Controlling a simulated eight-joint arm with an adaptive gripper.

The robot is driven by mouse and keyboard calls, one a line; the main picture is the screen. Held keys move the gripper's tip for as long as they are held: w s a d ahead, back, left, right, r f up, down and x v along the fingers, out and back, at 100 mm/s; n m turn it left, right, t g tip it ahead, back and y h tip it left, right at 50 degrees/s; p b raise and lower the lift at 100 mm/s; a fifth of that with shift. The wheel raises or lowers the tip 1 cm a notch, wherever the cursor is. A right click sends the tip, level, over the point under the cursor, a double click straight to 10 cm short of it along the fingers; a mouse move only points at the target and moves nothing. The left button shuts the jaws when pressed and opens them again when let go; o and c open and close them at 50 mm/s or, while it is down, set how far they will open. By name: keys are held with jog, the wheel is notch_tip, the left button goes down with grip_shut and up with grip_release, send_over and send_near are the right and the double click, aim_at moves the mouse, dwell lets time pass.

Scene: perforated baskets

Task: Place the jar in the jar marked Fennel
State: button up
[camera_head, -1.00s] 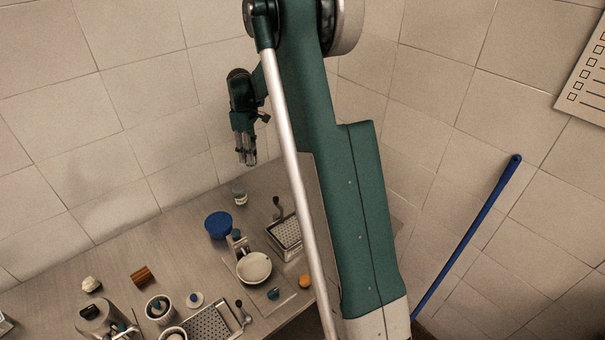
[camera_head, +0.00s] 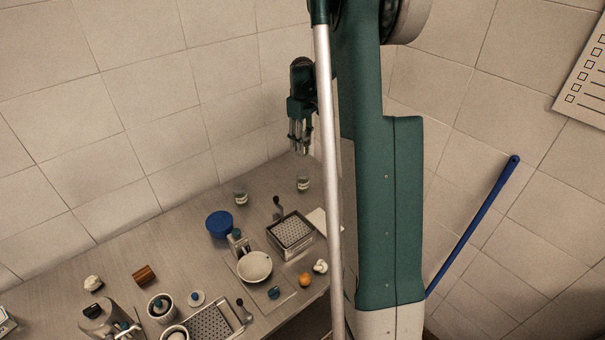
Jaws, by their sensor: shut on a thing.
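My gripper (camera_head: 300,149) hangs fingers down in the air above the back right part of the worktop. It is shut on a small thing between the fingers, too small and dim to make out. A small glass jar with a pale label (camera_head: 303,184) stands on the worktop, below the gripper in the picture. A second, similar jar with a pale label (camera_head: 240,198) stands upright to its left, behind the blue round lid-like thing. The writing on both labels is too small to read, so I cannot tell which is marked Fennel.
A perforated basket with a crank (camera_head: 292,232) and another (camera_head: 210,324) stand on the worktop (camera_head: 185,240). A blue round thing (camera_head: 219,224), a pale bowl (camera_head: 254,266), an orange ball (camera_head: 305,280) and a brown block (camera_head: 145,275) lie around. A blue pole (camera_head: 475,225) leans right.

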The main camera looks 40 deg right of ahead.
dwell(0.3)
send_near(302, 173)
jog(key=shift+d, duration=0.15)
dwell(0.3)
jog(key=shift+f, duration=0.1)
jog(key=shift+f+p, duration=0.35)
jog(key=shift+f, duration=1.4)
jog(key=shift+f, duration=0.15)
jog(key=o, duration=0.9)
jog(key=shift+o, duration=0.4)
